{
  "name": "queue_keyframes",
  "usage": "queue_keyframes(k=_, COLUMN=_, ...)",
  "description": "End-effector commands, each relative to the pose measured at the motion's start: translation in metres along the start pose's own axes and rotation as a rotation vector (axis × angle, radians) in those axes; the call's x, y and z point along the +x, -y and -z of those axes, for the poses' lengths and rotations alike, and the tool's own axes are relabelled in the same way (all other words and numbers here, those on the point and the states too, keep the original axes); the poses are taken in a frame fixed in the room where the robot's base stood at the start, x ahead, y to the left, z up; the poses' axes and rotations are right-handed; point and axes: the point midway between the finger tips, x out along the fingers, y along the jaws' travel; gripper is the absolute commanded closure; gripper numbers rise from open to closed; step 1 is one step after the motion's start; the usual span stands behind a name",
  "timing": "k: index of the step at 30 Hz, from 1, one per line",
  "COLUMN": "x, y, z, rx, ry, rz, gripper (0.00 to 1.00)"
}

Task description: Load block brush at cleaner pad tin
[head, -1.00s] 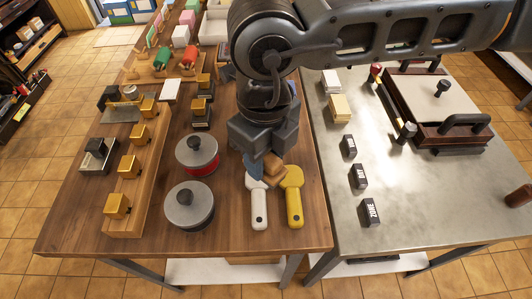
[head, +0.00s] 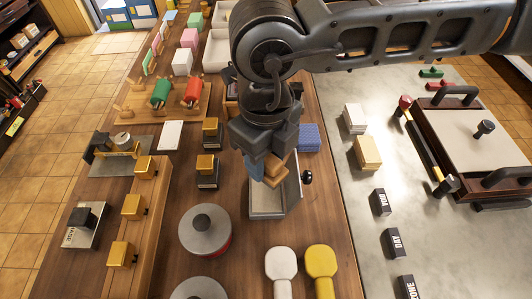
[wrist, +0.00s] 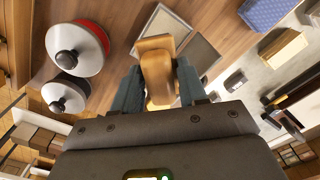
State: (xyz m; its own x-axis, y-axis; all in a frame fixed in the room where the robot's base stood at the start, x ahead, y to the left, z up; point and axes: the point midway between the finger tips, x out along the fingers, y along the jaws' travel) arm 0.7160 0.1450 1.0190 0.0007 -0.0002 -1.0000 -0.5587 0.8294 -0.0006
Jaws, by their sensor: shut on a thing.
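The block brush (head: 276,178) is a tan wooden block, held between the fingers of my gripper (head: 264,168). In the wrist view the brush (wrist: 156,62) is gripped between the two blue-grey fingers (wrist: 158,88). A shallow grey open tin (head: 268,210), which looks like the cleaner pad tin, sits on the wooden table, with a raised lid (head: 293,185) on its right. My gripper and the brush are above the tin and hide its back part. The tin (wrist: 162,20) also shows beyond the brush in the wrist view. I cannot tell whether the brush touches it.
Two grey-lidded pots, one red-sided (head: 205,230), stand left of the tin. White (head: 281,262) and yellow (head: 320,262) paddle-shaped tools lie in front. A blue pad stack (head: 309,137) is behind right. A metal counter with a press (head: 460,130) is on the right.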

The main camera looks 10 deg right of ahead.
Motion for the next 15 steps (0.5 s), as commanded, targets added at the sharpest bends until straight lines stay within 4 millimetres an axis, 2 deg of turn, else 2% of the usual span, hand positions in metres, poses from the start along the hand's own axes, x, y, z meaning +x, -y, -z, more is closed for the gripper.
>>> queue_keyframes(k=15, x=0.048, y=0.000, z=0.000, rx=0.001, ry=0.000, rz=-0.001, gripper=0.82)
